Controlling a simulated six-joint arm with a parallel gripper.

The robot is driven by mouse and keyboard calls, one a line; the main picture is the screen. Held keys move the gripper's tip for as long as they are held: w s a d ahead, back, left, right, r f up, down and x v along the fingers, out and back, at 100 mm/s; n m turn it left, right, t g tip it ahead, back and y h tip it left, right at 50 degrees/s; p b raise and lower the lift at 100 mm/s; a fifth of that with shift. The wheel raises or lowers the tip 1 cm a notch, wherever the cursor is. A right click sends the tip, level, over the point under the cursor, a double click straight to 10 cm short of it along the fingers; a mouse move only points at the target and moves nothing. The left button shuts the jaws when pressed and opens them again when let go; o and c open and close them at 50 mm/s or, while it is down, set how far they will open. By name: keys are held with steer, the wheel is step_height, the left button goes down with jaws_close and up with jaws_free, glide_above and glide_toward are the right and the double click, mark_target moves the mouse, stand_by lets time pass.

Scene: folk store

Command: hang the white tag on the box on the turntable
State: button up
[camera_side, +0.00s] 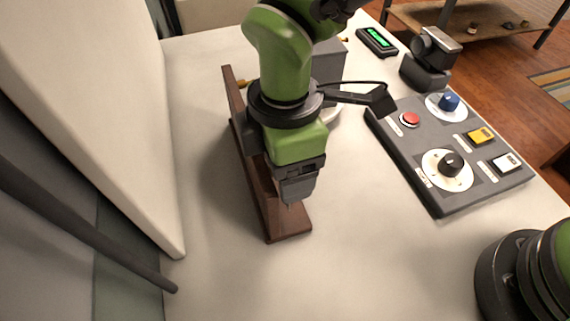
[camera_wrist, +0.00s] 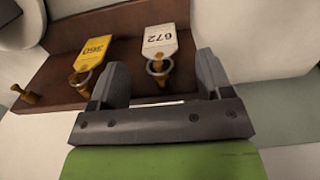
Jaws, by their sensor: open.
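The white tag (camera_wrist: 160,41), marked 672, hangs by its metal ring on a brass peg of the dark wooden rack (camera_wrist: 122,25). My gripper (camera_wrist: 160,65) is open, with one finger on each side of that ring; I cannot tell whether either touches it. A yellow tag (camera_wrist: 92,50), marked 360, hangs on the peg to the left. In the side view my gripper (camera_side: 293,198) is low over the near end of the rack (camera_side: 288,225), and the tags are hidden there. The grey box (camera_side: 329,62) stands behind my arm on the pale turntable (camera_side: 333,113), both partly hidden.
An empty brass peg (camera_wrist: 25,94) is at the rack's left. A control panel (camera_side: 440,125) with buttons and knobs lies to the right. A green-screen device (camera_side: 377,41) and a black device (camera_side: 428,62) stand behind it. The table in front of the rack is clear.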

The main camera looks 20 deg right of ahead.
steer(key=shift+f, duration=1.35)
steer(key=c, duration=1)
steer(key=shift+r, duration=0.4)
steer(key=shift+d, duration=0.1)
steer(key=shift+d, duration=0.8)
steer(key=shift+d, duration=0.15)
